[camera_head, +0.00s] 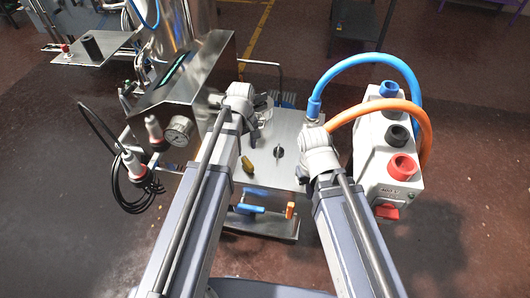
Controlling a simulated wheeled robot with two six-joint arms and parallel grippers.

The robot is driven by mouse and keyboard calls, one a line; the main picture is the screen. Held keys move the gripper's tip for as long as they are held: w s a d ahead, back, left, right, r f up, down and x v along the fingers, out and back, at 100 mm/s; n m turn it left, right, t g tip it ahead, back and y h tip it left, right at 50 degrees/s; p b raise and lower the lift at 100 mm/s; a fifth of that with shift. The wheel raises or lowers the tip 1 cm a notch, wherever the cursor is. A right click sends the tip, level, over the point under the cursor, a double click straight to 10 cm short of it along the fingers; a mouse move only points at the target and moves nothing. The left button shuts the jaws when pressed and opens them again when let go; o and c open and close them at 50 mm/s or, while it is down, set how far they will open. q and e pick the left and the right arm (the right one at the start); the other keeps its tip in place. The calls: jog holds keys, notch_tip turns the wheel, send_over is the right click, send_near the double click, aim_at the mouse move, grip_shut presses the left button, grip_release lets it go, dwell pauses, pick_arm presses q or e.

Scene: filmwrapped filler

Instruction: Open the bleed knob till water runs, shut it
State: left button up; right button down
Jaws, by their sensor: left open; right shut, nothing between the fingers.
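A grey metal plate (262,178) lies between my two arms. A small black knob (278,151) stands near its middle, and a brass-coloured fitting (247,165) is at its left, beside my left arm. I cannot tell for certain which is the bleed knob. No running water shows. My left gripper (262,107) is open over the plate's back left corner, apart from the black knob; its fingers are partly hidden by the wrist. My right gripper (306,172) is shut and empty at the plate's right edge, apart from the knob, and mostly hidden by its wrist.
A blue lever (249,208) and an orange lever (290,210) sit below the plate's front edge. A pressure gauge (179,131) is at left. A white socket box (375,165) with blue and orange hoses stands right, close to my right arm.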

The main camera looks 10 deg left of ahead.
aim_at(247, 162)
pick_arm(q)
jog(key=shift+w, duration=0.15)
notch_tip(247, 162, down, 8)
jog(key=b, duration=0.8)
jog(key=shift+r, duration=0.1)
grip_shut()
dwell(0.3)
